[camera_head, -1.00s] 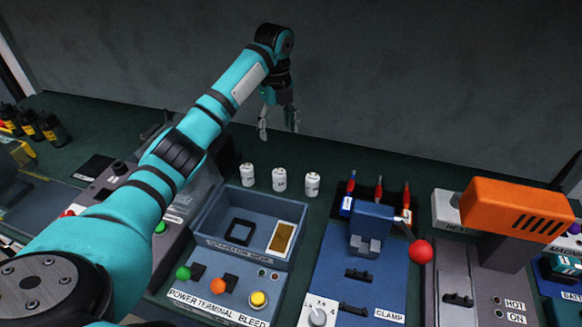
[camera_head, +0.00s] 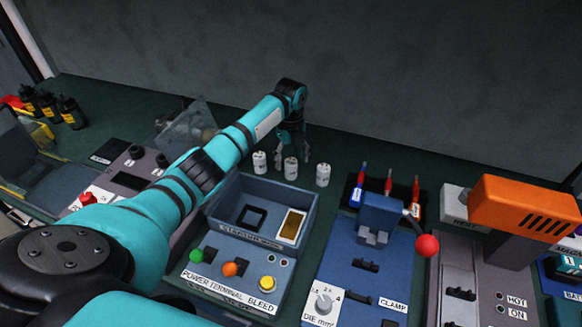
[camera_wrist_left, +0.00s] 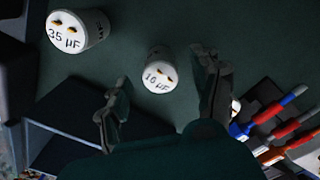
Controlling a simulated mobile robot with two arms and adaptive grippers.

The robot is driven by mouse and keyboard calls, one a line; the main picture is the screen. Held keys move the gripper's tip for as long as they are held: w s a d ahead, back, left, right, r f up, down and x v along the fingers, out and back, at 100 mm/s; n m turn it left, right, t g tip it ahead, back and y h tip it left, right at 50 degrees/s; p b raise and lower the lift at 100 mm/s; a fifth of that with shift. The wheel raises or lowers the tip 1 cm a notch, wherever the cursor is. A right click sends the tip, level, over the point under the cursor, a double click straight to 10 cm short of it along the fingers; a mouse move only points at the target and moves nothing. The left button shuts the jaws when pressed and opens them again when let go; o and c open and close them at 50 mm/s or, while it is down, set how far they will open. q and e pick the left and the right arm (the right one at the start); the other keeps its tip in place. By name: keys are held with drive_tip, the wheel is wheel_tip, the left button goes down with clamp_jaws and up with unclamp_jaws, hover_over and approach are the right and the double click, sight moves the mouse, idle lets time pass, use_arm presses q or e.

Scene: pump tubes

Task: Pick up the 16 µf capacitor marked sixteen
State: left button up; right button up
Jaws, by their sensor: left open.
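Three small white cylindrical capacitors stand upright in a row on the green bench in the head view: a left one (camera_head: 260,162), a middle one (camera_head: 291,168) and a right one (camera_head: 323,174). My left gripper (camera_head: 292,155) is open and empty, low behind the middle one. In the left wrist view, a capacitor whose label reads 10 or 16 µF (camera_wrist_left: 160,74) shows between the two spread fingers, apart from both. A capacitor marked 35 µF (camera_wrist_left: 76,33) is to its left, outside the fingers. The third capacitor is not clearly visible there. My right gripper is not in view.
A blue discharge box (camera_head: 262,212) stands just in front of the capacitors. Red and blue handled tools (camera_head: 388,182) stand to the right, behind a blue clamp fixture (camera_head: 381,217). An orange device (camera_head: 525,210) is further right. Dark bottles (camera_head: 70,112) are at far left.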

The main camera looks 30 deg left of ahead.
use_arm(q)
wheel_tip(320, 180, down, 2)
drive_tip(key=shift+f, duration=0.2)
drive_tip(key=shift+r, duration=0.1)
drive_tip(key=c, duration=1.3)
